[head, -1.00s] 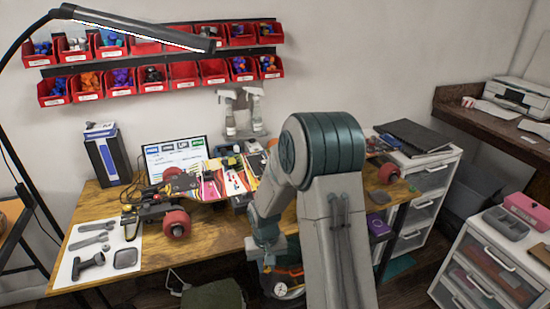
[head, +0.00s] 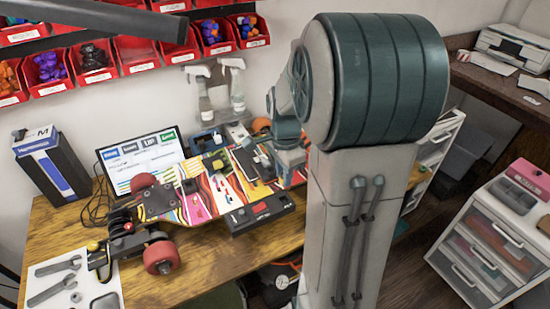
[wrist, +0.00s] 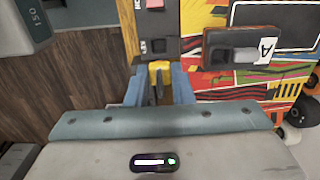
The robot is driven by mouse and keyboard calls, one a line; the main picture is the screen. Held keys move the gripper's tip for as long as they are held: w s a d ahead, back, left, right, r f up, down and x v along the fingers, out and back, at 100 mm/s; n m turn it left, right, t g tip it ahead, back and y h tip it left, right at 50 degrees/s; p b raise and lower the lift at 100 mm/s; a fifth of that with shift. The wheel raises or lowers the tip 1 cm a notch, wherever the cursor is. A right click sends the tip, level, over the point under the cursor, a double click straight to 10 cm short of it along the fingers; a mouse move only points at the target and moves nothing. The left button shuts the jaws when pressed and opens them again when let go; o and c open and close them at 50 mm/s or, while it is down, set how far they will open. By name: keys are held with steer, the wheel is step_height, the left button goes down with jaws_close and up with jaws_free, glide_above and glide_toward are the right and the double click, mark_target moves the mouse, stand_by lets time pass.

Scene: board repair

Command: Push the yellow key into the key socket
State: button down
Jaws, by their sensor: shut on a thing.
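My gripper (wrist: 158,80) has blue fingers and is shut on the yellow key (wrist: 159,67) in the wrist view. The key points toward a black control box (wrist: 172,20) with a dark square socket (wrist: 158,46) near its close end. The key's tip is at the box's near edge, close to the socket; I cannot tell whether it touches or enters it. In the head view the black box with a red switch (head: 237,222) lies along the front edge of the colourful board (head: 196,205).
A dark module marked A (wrist: 220,48) sits on the board right of the key. A grey device (wrist: 26,22) is at upper left over the wooden floor. Wheels (head: 160,257), a laptop (head: 140,155) and tools (head: 52,290) share the table.

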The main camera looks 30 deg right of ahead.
steer(key=shift+f+b, duration=2.1)
steer(key=shift+f, duration=0.55)
steer(key=shift+s+f+b, duration=0.1)
steer(key=shift+f+b, duration=0.65)
steer(key=shift+f, duration=0.2)
stand_by(1.1)
steer(key=c, duration=0.9)
jaws_free()
steer(key=shift+r, duration=0.15)
steer(key=shift+r+p, duration=1.2)
steer(key=shift+r, duration=0.2)
steer(key=shift+r+p, duration=2.3)
steer(key=shift+r, duration=0.7)
